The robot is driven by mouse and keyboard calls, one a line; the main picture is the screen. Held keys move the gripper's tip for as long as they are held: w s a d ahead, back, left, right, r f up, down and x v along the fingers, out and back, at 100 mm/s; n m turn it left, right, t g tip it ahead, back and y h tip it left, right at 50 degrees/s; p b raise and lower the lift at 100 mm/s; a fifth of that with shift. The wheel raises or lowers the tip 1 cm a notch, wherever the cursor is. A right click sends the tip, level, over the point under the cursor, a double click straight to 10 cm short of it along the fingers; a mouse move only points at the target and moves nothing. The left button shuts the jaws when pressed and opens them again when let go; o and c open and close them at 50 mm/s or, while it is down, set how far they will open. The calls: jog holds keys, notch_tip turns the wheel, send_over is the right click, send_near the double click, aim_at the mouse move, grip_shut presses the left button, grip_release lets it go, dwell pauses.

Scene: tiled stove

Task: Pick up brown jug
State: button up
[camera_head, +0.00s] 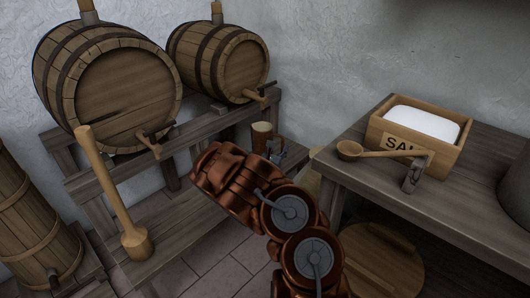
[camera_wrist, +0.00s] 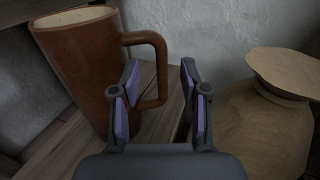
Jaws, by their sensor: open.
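The brown jug (camera_wrist: 88,62) stands close in the left half of the wrist view, with a pale rim and a handle (camera_wrist: 160,70) on its right side. My gripper (camera_wrist: 160,75) is open, with its two fingers pointing towards the handle. The left finger overlaps the jug's handle side in the picture, and the handle's outer part shows between the fingers. I cannot tell whether they touch. In the head view the jug (camera_head: 262,135) is small, on the wooden rack beyond my arm, and its lower part is hidden. My gripper (camera_head: 278,150) is partly hidden there by my arm.
A tan sack (camera_wrist: 268,120) stands right of the fingers. Two barrels (camera_head: 128,92) lie on the wooden rack (camera_head: 75,185), with a wooden mallet (camera_head: 115,195) leaning in front. A table (camera_head: 460,200) at right holds a salt box (camera_head: 445,150) and ladle (camera_head: 350,150). A rough wall rises behind.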

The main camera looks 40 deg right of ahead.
aim_at(282, 142)
jog(key=shift+b+x, duration=0.6)
jog(key=shift+x, duration=1.3)
jog(key=shift+s, duration=0.1)
grip_shut()
jog(key=shift+r, duration=0.1)
